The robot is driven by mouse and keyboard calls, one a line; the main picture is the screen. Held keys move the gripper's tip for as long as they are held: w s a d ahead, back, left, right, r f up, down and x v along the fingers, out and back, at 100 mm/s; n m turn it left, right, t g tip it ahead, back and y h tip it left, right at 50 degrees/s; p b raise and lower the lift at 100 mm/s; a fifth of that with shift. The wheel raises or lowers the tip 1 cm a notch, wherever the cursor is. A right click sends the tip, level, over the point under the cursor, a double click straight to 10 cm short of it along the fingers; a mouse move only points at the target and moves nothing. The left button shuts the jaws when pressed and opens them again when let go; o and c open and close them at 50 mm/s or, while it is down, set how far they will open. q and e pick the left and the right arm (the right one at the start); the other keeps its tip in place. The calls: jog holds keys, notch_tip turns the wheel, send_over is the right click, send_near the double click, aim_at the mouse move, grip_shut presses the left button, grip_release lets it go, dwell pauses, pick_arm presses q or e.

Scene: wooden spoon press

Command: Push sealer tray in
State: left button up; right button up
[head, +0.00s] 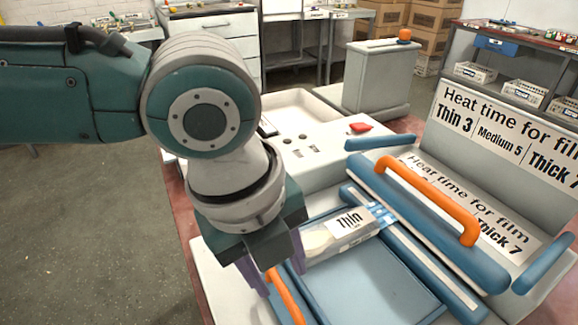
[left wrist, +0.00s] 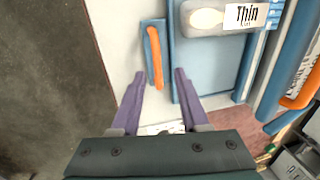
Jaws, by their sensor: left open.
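The sealer's blue tray (head: 372,282) lies flat at the front of the machine, and it also shows in the left wrist view (left wrist: 208,65). An orange handle (head: 286,298) runs along its near left side; in the left wrist view the handle (left wrist: 154,55) stands upright in the picture. A pouch labelled "Thin" (head: 345,232) lies at the tray's far end, toward the blue sealing bar. My left gripper (head: 274,268) is open and empty at the handle. In the left wrist view its purple fingertips (left wrist: 159,80) lie either side of the handle's near end; contact cannot be told.
The raised blue lid bar with an orange handle (head: 440,195) stands right of the tray. A sign panel (head: 505,125) rises behind it. A white console with a red switch (head: 360,127) is behind. Open floor (head: 80,240) lies left.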

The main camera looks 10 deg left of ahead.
pick_arm(q)
notch_tip(320, 180, up, 7)
jog(key=a, duration=0.1)
jog(key=shift+s+f, duration=0.2)
jog(key=shift+s, duration=0.2)
jog(key=shift+p, duration=0.3)
